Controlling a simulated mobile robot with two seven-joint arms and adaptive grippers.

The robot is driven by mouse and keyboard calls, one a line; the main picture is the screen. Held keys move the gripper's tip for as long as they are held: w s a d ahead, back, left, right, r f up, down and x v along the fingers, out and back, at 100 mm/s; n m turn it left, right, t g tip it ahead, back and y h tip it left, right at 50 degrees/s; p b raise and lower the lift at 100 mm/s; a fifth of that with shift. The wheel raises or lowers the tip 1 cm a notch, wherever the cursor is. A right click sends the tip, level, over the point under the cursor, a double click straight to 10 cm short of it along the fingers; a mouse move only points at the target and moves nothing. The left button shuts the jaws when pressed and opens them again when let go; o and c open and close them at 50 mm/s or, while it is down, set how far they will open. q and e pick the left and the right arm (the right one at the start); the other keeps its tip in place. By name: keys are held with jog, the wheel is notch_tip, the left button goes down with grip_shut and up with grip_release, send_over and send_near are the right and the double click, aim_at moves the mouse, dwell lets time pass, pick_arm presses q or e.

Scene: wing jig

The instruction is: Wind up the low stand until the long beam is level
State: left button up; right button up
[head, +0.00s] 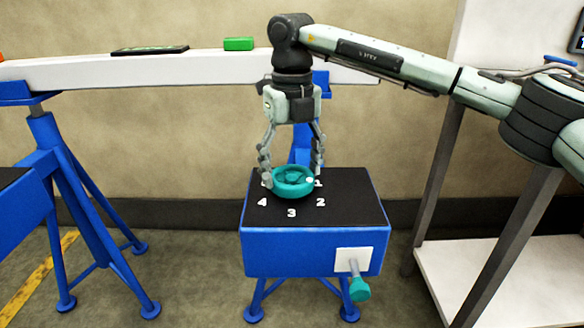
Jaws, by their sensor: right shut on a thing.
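The long white beam (150,71) runs across the back on blue stands. A blue stand box (312,252) with a black top carries a teal handwheel (292,184) ringed by white numbers. My right gripper (292,176) points down over the wheel, its fingers shut on the wheel's rim at both sides. A white dot on the rim is near the number 1. My left gripper is not in view.
A left blue stand (62,170) holds the beam's left part. A teal-knobbed crank (359,288) sticks out of the box front. A white-shelved rack (500,262) stands at right. Another blue box is cut off at left.

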aim_at(292, 176)
jog(key=o, duration=1.1)
jog(key=shift+o, duration=0.2)
jog(key=shift+r, duration=0.1)
notch_tip(292, 176, up, 12)
